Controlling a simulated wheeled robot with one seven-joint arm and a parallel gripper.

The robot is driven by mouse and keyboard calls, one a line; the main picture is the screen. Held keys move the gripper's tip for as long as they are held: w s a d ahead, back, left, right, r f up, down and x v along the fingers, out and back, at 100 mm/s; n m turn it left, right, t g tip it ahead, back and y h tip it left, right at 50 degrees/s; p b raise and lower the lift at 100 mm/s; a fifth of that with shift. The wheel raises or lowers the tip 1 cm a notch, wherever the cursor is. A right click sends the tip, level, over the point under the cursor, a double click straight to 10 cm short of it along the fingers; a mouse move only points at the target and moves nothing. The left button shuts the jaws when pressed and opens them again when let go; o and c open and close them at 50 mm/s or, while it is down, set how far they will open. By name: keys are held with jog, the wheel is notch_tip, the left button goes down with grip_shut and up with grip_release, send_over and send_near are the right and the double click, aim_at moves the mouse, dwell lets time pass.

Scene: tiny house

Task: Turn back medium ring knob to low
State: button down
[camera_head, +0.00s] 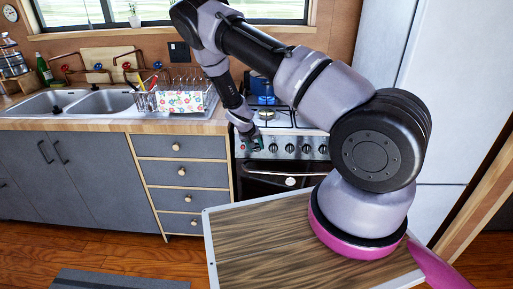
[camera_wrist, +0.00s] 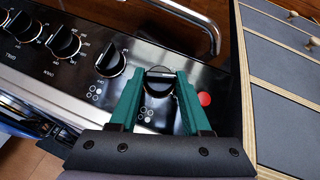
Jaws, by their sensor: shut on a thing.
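The gripped stove knob (camera_wrist: 159,80) is black and round with a raised grip bar and a white mark, at the end of the knob row beside a red button. My gripper (camera_wrist: 161,77) has its two green fingers around this knob, one on each side, shut on it. The bar lies roughly across the wrist picture, from finger to finger. A small burner diagram is printed by it. In the head view my gripper (camera_head: 249,141) is at the left end of the stove's control panel (camera_head: 300,147), and hides the knob there.
More black knobs (camera_wrist: 111,61) run along the panel to the left in the wrist view. An oven handle (camera_wrist: 198,25) lies near the panel. Grey drawers (camera_head: 182,172) stand left of the stove. A blue pot (camera_head: 262,87) is on the stovetop.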

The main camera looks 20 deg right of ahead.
jog(key=n+h, duration=0.2)
jog(key=h, duration=0.1)
jog(key=n+h, duration=0.1)
jog(key=shift+a+f, duration=0.25)
jog(key=shift+a, duration=0.1)
jog(key=shift+a+f+n+t+h, duration=0.15)
jog(key=shift+n+t+h, duration=0.15)
jog(key=shift+n+h, duration=1.35)
jog(key=shift+h, duration=0.35)
jog(key=shift+c, duration=1.8)
grip_release()
jog(key=v, duration=1)
jog(key=shift+s+a, duration=0.15)
jog(key=shift+a, duration=0.15)
